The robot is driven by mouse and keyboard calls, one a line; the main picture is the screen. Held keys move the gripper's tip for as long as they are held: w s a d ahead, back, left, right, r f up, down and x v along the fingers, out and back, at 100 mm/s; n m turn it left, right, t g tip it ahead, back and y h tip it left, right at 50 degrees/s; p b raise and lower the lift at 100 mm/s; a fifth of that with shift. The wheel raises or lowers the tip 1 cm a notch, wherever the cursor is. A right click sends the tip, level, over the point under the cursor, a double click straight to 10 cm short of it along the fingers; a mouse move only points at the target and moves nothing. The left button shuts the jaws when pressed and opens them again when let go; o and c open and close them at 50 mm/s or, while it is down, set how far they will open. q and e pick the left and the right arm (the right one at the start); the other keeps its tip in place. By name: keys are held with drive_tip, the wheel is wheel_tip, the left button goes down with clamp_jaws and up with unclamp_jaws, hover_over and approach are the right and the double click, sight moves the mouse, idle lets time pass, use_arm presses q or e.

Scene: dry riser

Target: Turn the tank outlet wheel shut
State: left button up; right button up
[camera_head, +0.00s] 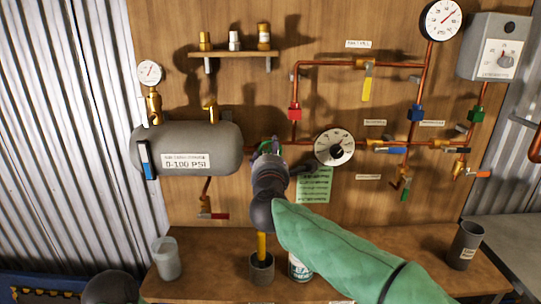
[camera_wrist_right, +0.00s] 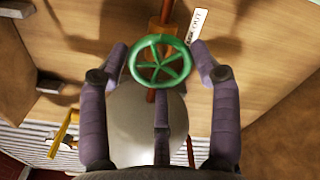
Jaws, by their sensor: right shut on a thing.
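The tank outlet wheel (camera_wrist_right: 160,62) is a green spoked handwheel on a copper pipe fitting, centred in the right wrist view. In the head view only a bit of its green rim (camera_head: 264,147) shows, just right of the grey tank (camera_head: 215,140). My right gripper (camera_head: 271,157) reaches up to it and hides most of it. In the wrist view the purple-grey fingers of the right gripper (camera_wrist_right: 160,54) stand on either side of the wheel, shut on its rim, with a third finger below.
A round gauge (camera_head: 334,147) and a green note (camera_head: 314,185) are close to the right of my right gripper. Copper pipes with several coloured valves fill the board's right side. Cups and a can (camera_head: 300,267) stand on the bench below.

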drive_tip(key=shift+a+f+m, duration=0.2)
drive_tip(key=shift+f+m, duration=0.25)
drive_tip(key=shift+m, duration=0.35)
drive_tip(key=o, duration=1.1)
drive_tip(key=shift+s+r, duration=0.35)
drive_tip(key=shift+s, duration=0.15)
drive_tip(key=s, duration=1.1)
drive_tip(key=shift+f, duration=0.15)
